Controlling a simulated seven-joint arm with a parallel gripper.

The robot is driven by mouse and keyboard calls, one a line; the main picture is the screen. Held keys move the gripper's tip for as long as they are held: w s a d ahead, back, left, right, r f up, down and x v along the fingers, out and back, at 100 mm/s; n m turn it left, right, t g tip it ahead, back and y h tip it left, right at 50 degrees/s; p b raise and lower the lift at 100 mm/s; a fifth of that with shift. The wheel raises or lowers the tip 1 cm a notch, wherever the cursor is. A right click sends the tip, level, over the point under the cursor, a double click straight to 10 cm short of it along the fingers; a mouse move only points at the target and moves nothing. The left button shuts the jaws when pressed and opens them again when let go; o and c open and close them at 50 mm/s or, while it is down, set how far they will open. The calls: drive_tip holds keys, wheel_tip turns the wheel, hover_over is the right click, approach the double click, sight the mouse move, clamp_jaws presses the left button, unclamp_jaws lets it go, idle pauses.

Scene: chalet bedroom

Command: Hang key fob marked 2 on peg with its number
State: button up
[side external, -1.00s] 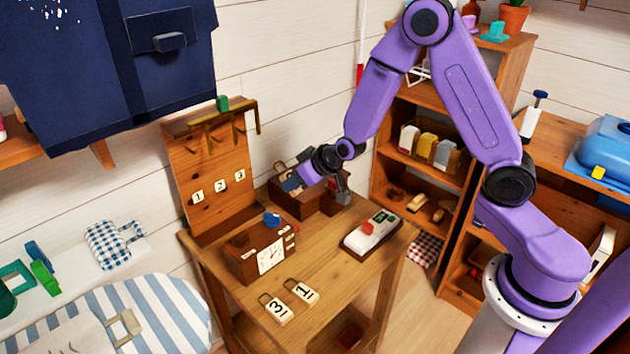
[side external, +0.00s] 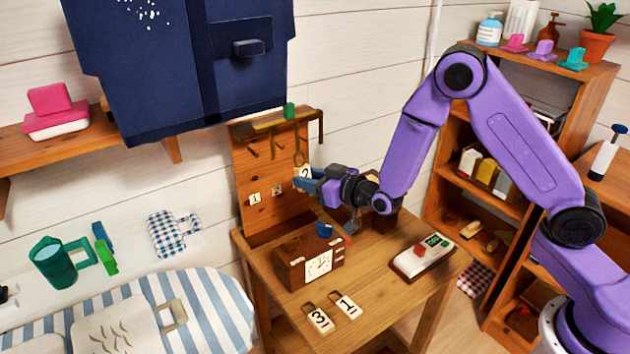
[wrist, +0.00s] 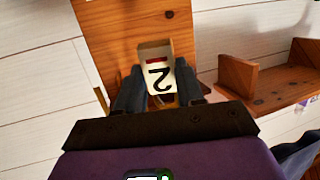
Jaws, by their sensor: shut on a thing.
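The cream key fob marked 2 (side external: 303,173) is held upright by my gripper (side external: 308,182), in front of the right side of the wooden peg board (side external: 265,216). A loop shows at the fob's top, near the rightmost peg; I cannot tell whether they touch. In the wrist view the fob (wrist: 158,80) sits between both fingers (wrist: 160,92), its digit upside down. Brown pegs stick out under the board's top. Number plates 1 (side external: 255,199) and 2 (side external: 277,191) show below; the third plate is hidden behind the fob and gripper.
Fobs 3 (side external: 319,319) and 1 (side external: 346,306) lie on the table front (side external: 375,310). A white-topped block (side external: 422,256) lies at right. A dark blue hanging bag (side external: 180,60) is left of the board.

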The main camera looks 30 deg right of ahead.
drive_tip(key=w+f, duration=0.1)
drive_tip(key=w, duration=0.8)
drive_tip(key=shift+f, duration=0.25)
idle(0.8)
idle(0.6)
drive_tip(key=o, duration=1.1)
